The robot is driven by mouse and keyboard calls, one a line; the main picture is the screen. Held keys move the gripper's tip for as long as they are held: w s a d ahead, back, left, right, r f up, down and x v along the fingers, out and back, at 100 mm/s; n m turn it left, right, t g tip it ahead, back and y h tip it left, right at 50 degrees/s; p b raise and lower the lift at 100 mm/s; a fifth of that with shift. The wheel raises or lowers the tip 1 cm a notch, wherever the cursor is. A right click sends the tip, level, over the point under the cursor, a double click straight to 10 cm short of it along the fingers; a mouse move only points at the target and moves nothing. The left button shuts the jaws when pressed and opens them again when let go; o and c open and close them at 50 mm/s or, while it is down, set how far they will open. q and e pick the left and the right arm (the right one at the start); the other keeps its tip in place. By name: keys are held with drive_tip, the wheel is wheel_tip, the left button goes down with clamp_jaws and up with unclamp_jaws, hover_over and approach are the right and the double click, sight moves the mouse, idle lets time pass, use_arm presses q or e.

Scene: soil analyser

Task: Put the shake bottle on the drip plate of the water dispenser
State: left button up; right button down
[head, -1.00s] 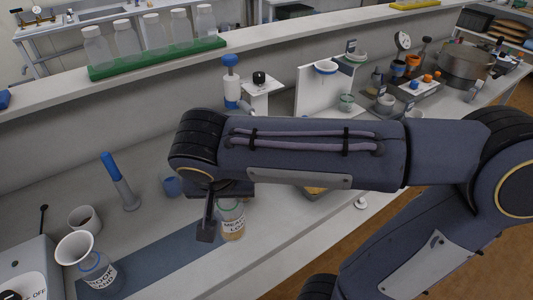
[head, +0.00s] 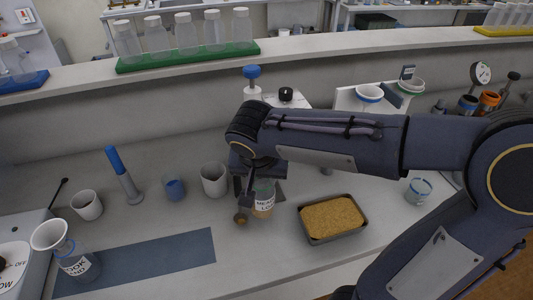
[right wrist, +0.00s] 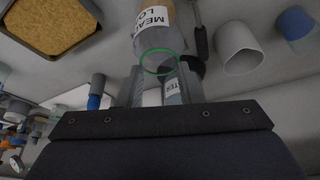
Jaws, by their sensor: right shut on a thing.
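The shake bottle (head: 263,202) is clear with a green rim, brown contents and a partly readable label, "MEA… LO…". It shows in the right wrist view (right wrist: 155,32). My right gripper (right wrist: 160,75) is shut on it near the rim; the arm hides part of the hold in the head view. I cannot tell whether its base touches the bench. The water dispenser, white with a blue top (head: 251,72), stands behind my right arm. Its lower part and drip plate are hidden. My left gripper is out of view.
A tray of tan grains (head: 333,216) lies right of the bottle, also in the wrist view (right wrist: 50,22). A funnel sits in a labelled bottle (head: 80,265) at far left.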

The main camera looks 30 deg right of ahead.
drive_tip(key=w+d+f+p, duration=0.1)
drive_tip(key=w+d, duration=0.4)
drive_tip(key=w, duration=0.1)
drive_tip(key=shift+w+f+p, duration=0.3)
drive_tip(key=shift+w+p, duration=0.1)
drive_tip(key=shift+f, duration=0.2)
drive_tip(key=c, duration=1)
unclamp_jaws()
drive_tip(key=shift+r, duration=0.1)
drive_tip(key=shift+r, duration=0.1)
